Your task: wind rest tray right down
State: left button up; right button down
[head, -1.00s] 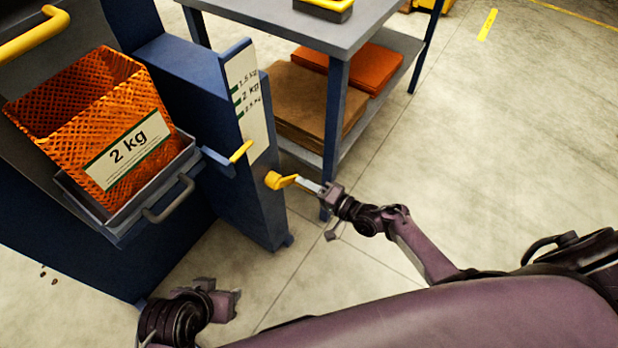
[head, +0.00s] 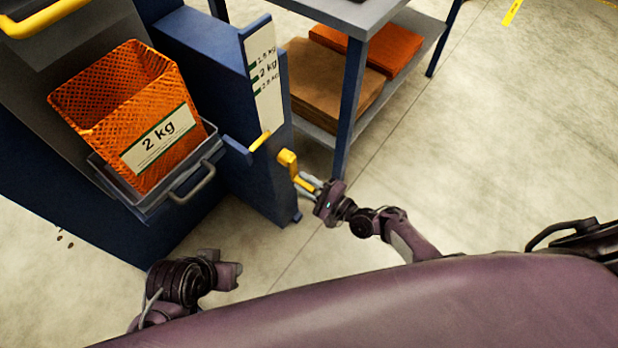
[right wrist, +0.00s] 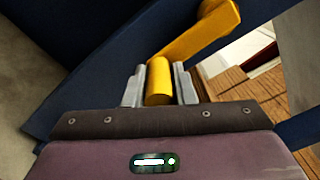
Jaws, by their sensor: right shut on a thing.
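The rest tray (head: 150,205) is grey and tilted on the front of the blue machine, with a grey loop handle. A yellow pointer (head: 259,141) lies below the lowest mark on the weight scale (head: 264,75). The yellow crank (head: 287,160) is on the blue post's right side. My right gripper (head: 308,184) is shut on the crank's grip, which shows between both fingers in the right wrist view (right wrist: 159,82). My left gripper (head: 228,270) hangs below the tray, apart from it; its finger gap is unclear.
A grey-topped table (head: 345,12) with blue legs stands behind the crank. Its lower shelf holds brown sheets (head: 325,85) and an orange stack (head: 385,50). A near leg stands close to my right gripper. The floor to the right is clear.

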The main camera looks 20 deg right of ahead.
pick_arm(q)
jog(key=shift+a, duration=0.2)
pick_arm(e)
jog(key=shift+s+a+f+m, duration=0.15)
jog(key=shift+s+a+m, duration=0.15)
jog(key=shift+s+m, duration=0.1)
jog(key=c, duration=1.2)
grip_release()
jog(key=shift+w, duration=0.1)
pick_arm(q)
jog(key=shift+s, duration=0.1)
pick_arm(e)
jog(key=shift+d, duration=0.2)
pick_arm(q)
jog(key=shift+s+a+r+g+y+p, duration=0.15)
jog(key=shift+a+g+y+p, duration=0.1)
jog(key=shift+a+p, duration=0.2)
jog(key=shift+s+a+r+g+y+p, duration=0.15)
jog(key=shift+a+g+p, duration=0.1)
jog(key=shift+a+p, duration=0.15)
pick_arm(e)
jog(key=v, duration=0.7)
jog(key=shift+s, duration=0.3)
jog(key=shift+d, duration=0.1)
